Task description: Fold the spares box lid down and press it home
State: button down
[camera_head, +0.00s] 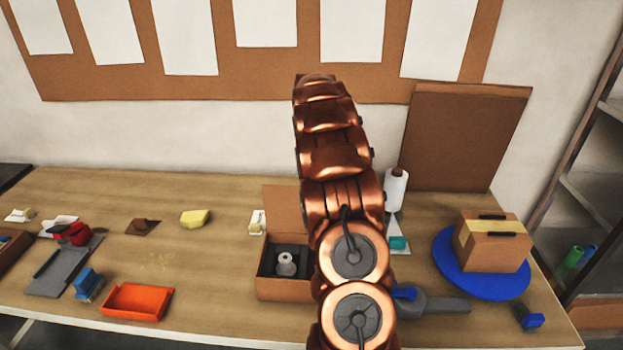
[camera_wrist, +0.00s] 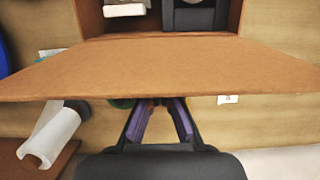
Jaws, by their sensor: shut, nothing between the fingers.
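The spares box (camera_head: 283,287) is a small brown cardboard box standing open on the table in the head view. Its lid (camera_head: 284,207) stands raised from the back edge. Inside are a dark insert (camera_head: 268,262) and a pale round part (camera_head: 286,262). In the wrist view the lid (camera_wrist: 160,68) spans the picture, with the open box (camera_wrist: 235,14) beyond its hinge. My gripper (camera_wrist: 160,104) is shut and empty at the lid's free edge, on the lid's rear side. The lid hides its fingertips, so contact cannot be told. My arm hides the gripper in the head view.
A white roll (camera_head: 396,188) stands right of the lid. A taped carton (camera_head: 490,243) sits on a blue disc (camera_head: 455,275) at the right. A grey tool (camera_head: 440,304) lies right of the box. An orange tray (camera_head: 138,302) lies left, with clear table between.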

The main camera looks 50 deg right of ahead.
jog(key=shift+s+a+r, duration=0.1)
jog(key=shift+s+a, duration=0.2)
jog(key=shift+a, duration=0.05)
dwell(0.4)
jog(key=shift+s+a+b, duration=0.95)
jog(key=shift+a+b, duration=0.2)
jog(key=shift+a, duration=0.05)
jog(key=shift+s+a+f, duration=0.1)
jog(key=shift+f, duration=0.1)
jog(key=shift+s+a+f+b, duration=0.3)
jog(key=shift+s+a+b, duration=0.1)
jog(key=shift+a+b, duration=0.1)
jog(key=shift+s+a+f+b, duration=0.25)
jog(key=shift+s+a+b, duration=0.1)
jog(key=shift+a+b, duration=0.1)
jog(key=shift+f, duration=0.1)
